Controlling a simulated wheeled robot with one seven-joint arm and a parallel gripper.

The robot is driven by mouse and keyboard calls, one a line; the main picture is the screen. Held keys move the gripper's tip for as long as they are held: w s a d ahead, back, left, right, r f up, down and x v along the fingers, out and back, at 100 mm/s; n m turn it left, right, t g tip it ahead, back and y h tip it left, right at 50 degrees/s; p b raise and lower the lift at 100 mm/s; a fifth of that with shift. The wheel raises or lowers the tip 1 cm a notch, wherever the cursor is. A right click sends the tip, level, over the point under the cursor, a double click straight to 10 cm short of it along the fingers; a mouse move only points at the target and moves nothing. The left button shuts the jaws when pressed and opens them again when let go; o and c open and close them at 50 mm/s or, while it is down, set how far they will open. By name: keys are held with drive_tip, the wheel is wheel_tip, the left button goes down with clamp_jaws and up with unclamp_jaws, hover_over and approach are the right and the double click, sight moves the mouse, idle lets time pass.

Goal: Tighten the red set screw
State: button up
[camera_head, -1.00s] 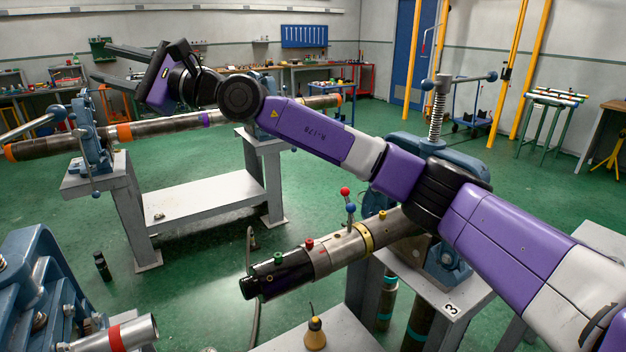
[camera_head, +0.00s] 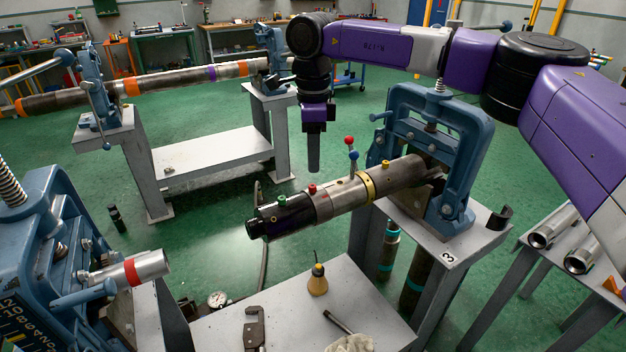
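The red set screw (camera_head: 312,189) stands up from the top of a grey metal collar on the pipe (camera_head: 340,198). The pipe is clamped in the blue vise (camera_head: 437,150) at station 3, its dark end toward the left. A green screw (camera_head: 282,201) sits left of the red one, and a yellow screw (camera_head: 386,163) sits further right. My gripper (camera_head: 314,168) points down above the red screw, apart from it in the picture. Its fingers are seen edge-on, one behind the other, so I cannot see the gap between them.
A bench (camera_head: 290,296) below holds a yellow bottle (camera_head: 318,280) and tools. Another vise (camera_head: 40,240) stands at left. Open floor lies behind the pipe.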

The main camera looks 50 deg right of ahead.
sight(312, 186)
wheel_tip(312, 186, down, 7)
drive_tip(key=shift+a+f, duration=0.1)
idle(0.3)
clamp_jaws()
